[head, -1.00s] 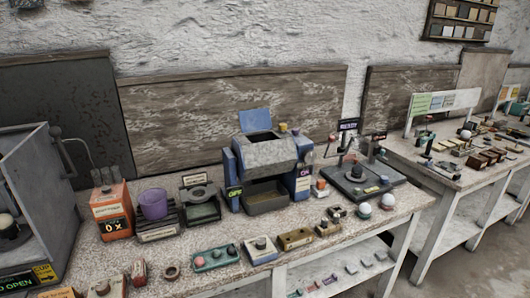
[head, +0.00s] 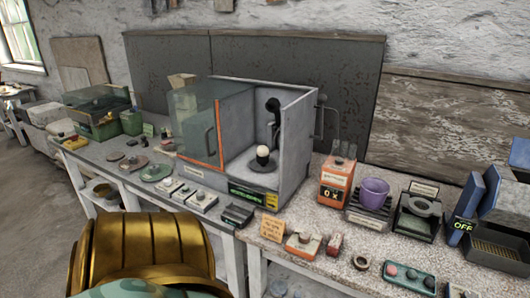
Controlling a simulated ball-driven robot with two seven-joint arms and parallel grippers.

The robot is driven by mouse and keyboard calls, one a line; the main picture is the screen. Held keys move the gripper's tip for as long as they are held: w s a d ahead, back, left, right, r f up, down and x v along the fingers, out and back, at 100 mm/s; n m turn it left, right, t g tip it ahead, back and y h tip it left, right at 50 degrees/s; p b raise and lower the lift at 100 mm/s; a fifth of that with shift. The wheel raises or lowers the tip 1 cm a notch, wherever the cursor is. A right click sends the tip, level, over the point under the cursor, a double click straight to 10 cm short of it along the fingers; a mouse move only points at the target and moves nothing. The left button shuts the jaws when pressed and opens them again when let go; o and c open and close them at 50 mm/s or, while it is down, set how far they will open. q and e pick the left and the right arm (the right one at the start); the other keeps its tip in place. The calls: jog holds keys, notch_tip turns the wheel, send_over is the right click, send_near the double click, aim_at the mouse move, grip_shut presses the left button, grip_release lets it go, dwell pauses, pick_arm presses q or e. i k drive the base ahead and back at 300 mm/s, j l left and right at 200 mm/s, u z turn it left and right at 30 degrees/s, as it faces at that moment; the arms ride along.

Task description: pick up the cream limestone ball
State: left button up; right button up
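A small cream ball (head: 263,151) sits on a dark holder (head: 262,161) inside an open-fronted grey cabinet (head: 295,135). It is the only pale ball I see now; I cannot tell from its look whether it is limestone. The holder stands on a dark round plate (head: 263,166). A dark upright device (head: 273,118) stands just behind the ball. The cabinet's clear, orange-edged door (head: 196,130) stands swung open to the left. Neither of my grippers is in view.
A gold rounded part, likely mine, fills the lower left.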

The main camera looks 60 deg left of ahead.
aim_at(263, 151)
jog(key=u, duration=2.1)
